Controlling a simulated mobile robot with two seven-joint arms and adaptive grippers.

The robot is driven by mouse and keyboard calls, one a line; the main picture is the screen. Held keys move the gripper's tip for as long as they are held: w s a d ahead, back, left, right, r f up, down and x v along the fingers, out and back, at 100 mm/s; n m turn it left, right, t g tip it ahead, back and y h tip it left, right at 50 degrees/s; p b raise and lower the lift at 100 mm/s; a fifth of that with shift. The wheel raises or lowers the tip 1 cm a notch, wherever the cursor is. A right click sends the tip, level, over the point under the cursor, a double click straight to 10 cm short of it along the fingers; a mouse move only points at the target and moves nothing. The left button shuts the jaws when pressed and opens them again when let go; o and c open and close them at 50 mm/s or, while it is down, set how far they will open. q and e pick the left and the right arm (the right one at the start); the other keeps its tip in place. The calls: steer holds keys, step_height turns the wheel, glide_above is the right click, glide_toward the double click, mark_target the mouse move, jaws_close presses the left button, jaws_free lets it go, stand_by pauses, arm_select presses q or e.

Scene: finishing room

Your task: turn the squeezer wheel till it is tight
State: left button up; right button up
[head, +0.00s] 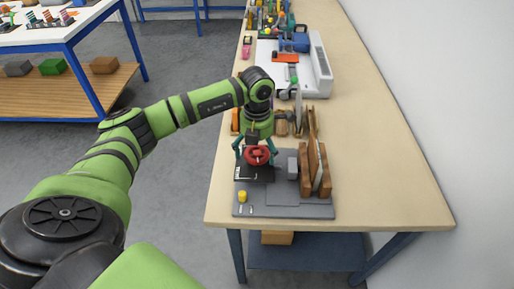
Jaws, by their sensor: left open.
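The squeezer wheel (258,156) is a small red wheel above a black plate (254,175), on a grey base (285,211) at the near end of the bench. My left gripper (255,158) reaches it from behind. Its teal fingers are open, one at the left and one at the right of the wheel. I cannot tell whether they touch it. The gripper's dark body hides the back of the wheel. My right gripper is not in view.
A grey block (292,164) and upright brown wooden boards (315,165) stand right of the wheel. A yellow knob (242,197) is in front. A white machine (318,68) stands farther back. The right of the bench (385,170) is clear.

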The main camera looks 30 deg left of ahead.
mark_target(257, 153)
arm_select(q)
steer(key=c, duration=1.1)
steer(key=shift+f+m+b, duration=0.2)
steer(key=shift+m+b, duration=0.2)
steer(key=shift+b, duration=0.3)
steer(key=shift+c, duration=0.2)
steer(key=shift+r, duration=0.1)
steer(key=shift+s, duration=0.1)
steer(key=o, duration=1.1)
steer(key=shift+o, duration=0.2)
steer(key=shift+r, duration=0.15)
steer(key=shift+r, duration=0.3)
step_height(257, 153, up, 11)
steer(key=shift+r, duration=0.15)
